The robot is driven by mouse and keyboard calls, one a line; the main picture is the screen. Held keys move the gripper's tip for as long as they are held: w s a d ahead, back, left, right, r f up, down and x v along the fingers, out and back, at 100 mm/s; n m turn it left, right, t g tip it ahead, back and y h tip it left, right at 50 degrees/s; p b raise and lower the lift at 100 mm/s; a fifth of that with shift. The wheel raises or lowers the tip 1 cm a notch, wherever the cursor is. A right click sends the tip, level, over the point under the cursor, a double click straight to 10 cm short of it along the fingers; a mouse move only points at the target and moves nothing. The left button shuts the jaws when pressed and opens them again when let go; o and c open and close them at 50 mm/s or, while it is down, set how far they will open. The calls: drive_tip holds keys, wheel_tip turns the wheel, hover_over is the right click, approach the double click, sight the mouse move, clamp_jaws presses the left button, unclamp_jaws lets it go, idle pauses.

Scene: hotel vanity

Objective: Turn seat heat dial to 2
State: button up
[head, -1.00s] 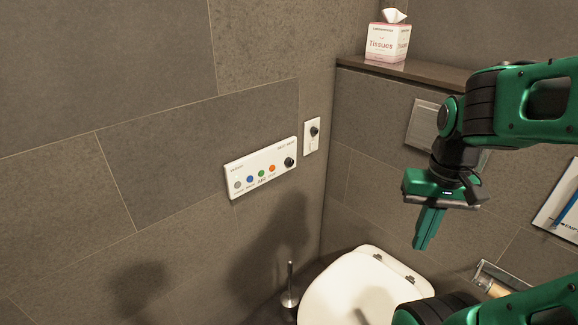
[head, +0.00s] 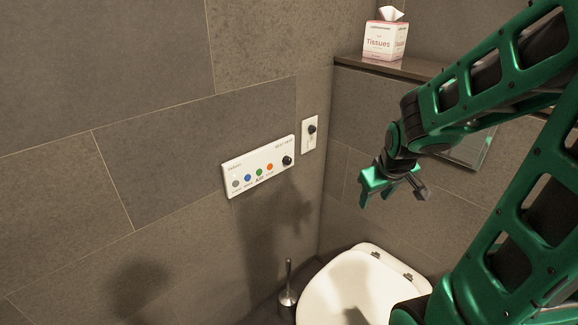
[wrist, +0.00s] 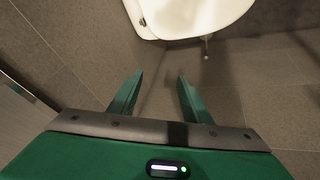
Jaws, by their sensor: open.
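The seat heat dial (head: 287,161) is a black round knob at the right end of a white control panel (head: 228,185) on the left wall. The panel also carries a row of coloured buttons. The dial's setting is too small to read. My gripper (head: 376,203) is to the right of the panel, apart from it, in front of the back wall. In the wrist view my gripper (wrist: 154,80) has its two green fingers spread, with nothing between them. The dial is not in the wrist view.
A second white plate with a black knob (head: 311,129) is just right of the panel. A toilet (head: 345,285) stands below, with a toilet brush (head: 288,283) to its left. A tissue box (head: 384,41) sits on the shelf (head: 405,67). The wall left of the panel is clear.

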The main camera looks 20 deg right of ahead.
drive_tip(key=w+a+f+n+t, duration=0.2)
drive_tip(key=w+n, duration=0.1)
drive_tip(key=w, duration=0.4)
drive_tip(key=w+a+f+n+t, duration=0.2)
drive_tip(key=w+n+t, duration=0.1)
drive_tip(key=w, duration=0.4)
drive_tip(key=n+t+y, duration=0.2)
drive_tip(key=n+t, duration=0.3)
drive_tip(key=t, duration=0.1)
approach(288, 162)
drive_tip(key=x, duration=0.8)
drive_tip(key=shift+w, duration=0.1)
drive_tip(key=shift+c, duration=0.2)
drive_tip(key=c, duration=1)
